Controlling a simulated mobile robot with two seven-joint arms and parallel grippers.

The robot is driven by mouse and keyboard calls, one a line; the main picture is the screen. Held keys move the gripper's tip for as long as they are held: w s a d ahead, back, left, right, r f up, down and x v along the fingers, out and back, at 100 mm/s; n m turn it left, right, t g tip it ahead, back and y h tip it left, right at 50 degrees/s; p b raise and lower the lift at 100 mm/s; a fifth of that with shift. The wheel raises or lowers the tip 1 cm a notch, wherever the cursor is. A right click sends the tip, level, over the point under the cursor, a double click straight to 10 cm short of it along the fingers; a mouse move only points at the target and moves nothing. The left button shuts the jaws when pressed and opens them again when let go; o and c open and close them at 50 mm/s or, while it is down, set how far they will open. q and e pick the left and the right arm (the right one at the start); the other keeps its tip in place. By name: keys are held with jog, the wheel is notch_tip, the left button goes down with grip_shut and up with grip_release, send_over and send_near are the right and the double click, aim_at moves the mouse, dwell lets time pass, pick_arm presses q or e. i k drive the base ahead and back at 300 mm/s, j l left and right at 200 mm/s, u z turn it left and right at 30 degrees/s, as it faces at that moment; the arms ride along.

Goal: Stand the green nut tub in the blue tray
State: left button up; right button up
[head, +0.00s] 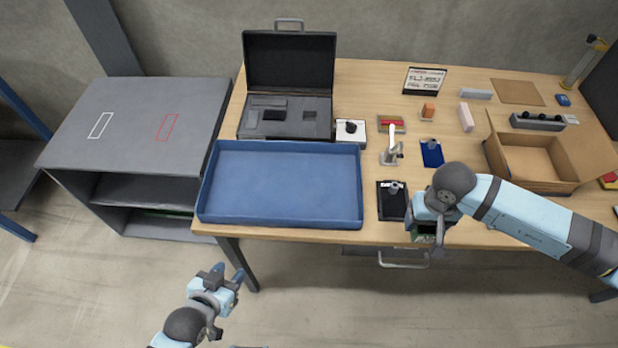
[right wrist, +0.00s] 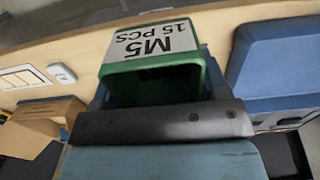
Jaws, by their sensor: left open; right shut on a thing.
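The green nut tub (right wrist: 152,84) fills the middle of the right wrist view, with a white label reading "M5 15 PCS". My right gripper (right wrist: 158,95) is shut on it. In the head view the tub (head: 424,238) shows only as a small green part under my right gripper (head: 430,228), at the table's front edge. The blue tray (head: 280,186) lies empty on the table's left part, to the left of the held tub. It appears to be the blue shape at the right of the right wrist view (right wrist: 282,62). My left gripper (head: 232,280) is open and empty, low in front of the table.
An open black case (head: 288,62) stands behind the tray. A black pad (head: 392,204) and a small clamp (head: 391,150) lie between tray and right gripper. A cardboard box (head: 538,160) stands at right. A grey shelf unit (head: 140,120) stands left of the table.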

aim_at(283, 187)
jog(key=i+j, duration=0.1)
jog(key=j, duration=0.25)
jog(key=i+j, duration=0.1)
jog(key=j, duration=0.25)
jog(key=i+j, duration=0.1)
jog(key=j, duration=0.2)
jog(key=i+j+z, duration=0.1)
jog(key=j, duration=0.25)
